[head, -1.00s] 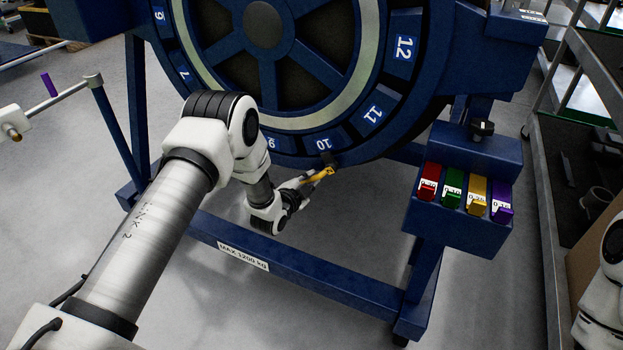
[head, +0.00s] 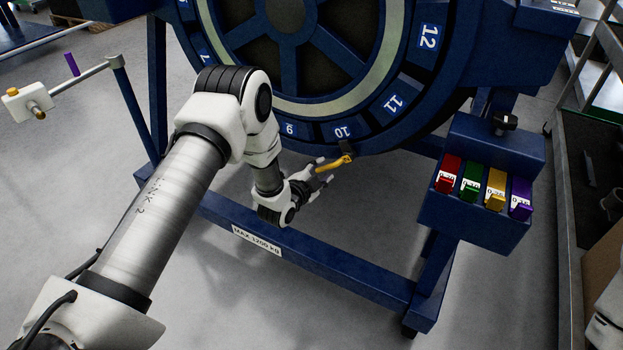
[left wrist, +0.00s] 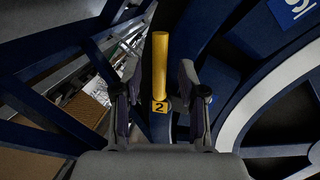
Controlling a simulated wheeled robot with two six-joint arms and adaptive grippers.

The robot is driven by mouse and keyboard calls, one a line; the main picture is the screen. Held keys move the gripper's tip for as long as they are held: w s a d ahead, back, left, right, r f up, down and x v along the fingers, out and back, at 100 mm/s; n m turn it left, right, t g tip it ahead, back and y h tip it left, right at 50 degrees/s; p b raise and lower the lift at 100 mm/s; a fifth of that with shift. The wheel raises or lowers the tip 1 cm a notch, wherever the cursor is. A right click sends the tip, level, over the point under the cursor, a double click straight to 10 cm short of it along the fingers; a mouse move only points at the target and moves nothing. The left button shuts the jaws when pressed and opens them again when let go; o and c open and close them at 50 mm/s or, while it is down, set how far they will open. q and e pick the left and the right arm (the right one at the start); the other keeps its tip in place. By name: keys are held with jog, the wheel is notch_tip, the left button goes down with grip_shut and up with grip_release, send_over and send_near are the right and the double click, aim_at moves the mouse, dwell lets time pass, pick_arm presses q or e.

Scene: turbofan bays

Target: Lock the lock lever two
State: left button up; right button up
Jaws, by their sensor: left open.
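The yellow lock lever two (head: 335,163) is at the lower rim of the blue turbofan ring (head: 375,140), below the plate marked 10. In the left wrist view the lever (left wrist: 160,62) stands upright in the picture, with a "2" on its yellow base block. My left gripper (head: 324,170) is open at the lever. In the left wrist view its fingers (left wrist: 160,78) are on either side of the lever, with gaps visible on both sides. The lever's pivot is partly hidden. My right gripper is out of view.
A blue stand beam (head: 300,255) marked MAX 1200 kg runs below my left gripper. A blue box (head: 480,190) with red, green, yellow and purple tagged pieces is to the right. A shelf rack (head: 590,150) stands at the far right.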

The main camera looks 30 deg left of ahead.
pick_arm(q)
jog(key=v, duration=0.9)
jog(key=s+d+f+n+g, duration=0.25)
jog(key=s+f+g, duration=0.25)
jog(key=s+f, duration=0.45)
jog(key=s+d+f+n+g, duration=0.2)
jog(key=s+d+f+g, duration=0.4)
jog(key=s, duration=0.7)
jog(key=s+a+f+n+g+y, duration=0.1)
jog(key=s+a+n+g, duration=0.15)
jog(key=s, duration=0.35)
jog(key=s+a+f+n+g, duration=0.1)
jog(key=s+n+g, duration=0.15)
jog(key=s, duration=0.35)
notch_tip(320, 180, up, 28)
jog(key=n+p, duration=0.2)
jog(key=p, duration=2.6)
jog(key=shift+t, duration=0.3)
jog(key=shift+w+d+r, duration=0.1)
jog(key=shift+r, duration=0.05)
